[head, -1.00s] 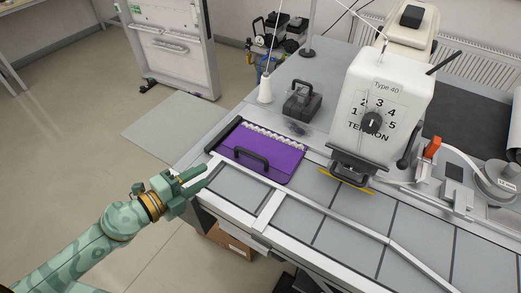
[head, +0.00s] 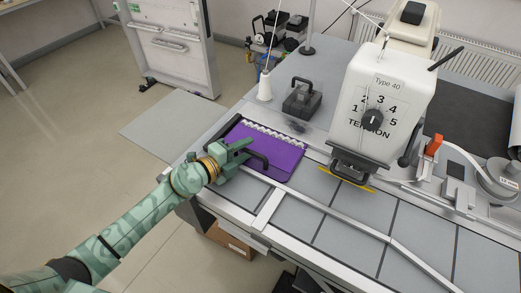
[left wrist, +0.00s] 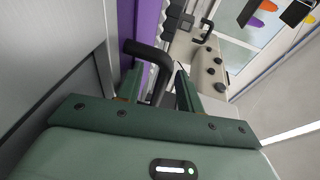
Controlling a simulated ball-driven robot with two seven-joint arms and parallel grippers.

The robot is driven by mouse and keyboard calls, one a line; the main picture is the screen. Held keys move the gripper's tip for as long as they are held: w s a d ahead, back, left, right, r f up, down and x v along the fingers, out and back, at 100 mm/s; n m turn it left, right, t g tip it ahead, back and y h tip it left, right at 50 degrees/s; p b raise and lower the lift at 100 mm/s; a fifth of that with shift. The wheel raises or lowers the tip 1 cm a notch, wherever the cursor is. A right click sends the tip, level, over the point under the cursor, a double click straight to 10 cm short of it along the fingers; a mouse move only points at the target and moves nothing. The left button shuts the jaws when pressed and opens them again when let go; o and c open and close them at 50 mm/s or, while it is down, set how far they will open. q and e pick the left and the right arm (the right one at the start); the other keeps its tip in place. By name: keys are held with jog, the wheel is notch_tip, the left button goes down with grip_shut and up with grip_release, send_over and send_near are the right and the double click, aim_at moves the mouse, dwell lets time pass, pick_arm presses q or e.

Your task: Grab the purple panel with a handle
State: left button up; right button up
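The purple panel (head: 284,158) lies flat on the table, with a pale toothed strip along its far edge and a black handle (head: 257,156) on top. My left gripper (head: 247,151) is over the panel's left part, at the handle, and hides part of both. In the left wrist view the black handle (left wrist: 150,57) reaches in between the two spread green fingers (left wrist: 158,88). A strip of the purple panel (left wrist: 147,22) shows beyond them. My left gripper looks open around the handle. My right gripper is in neither view.
A white tension machine (head: 381,100) stands right of the panel. A white thread cone (head: 265,88) and a dark box with a handle (head: 302,99) stand behind it. Grey table tiles (head: 293,222) in front are clear.

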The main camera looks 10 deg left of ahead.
pick_arm(q)
jog(key=shift+w+d, duration=0.15)
jog(key=shift+w, duration=0.05)
jog(key=shift+s+r, duration=0.1)
grip_shut()
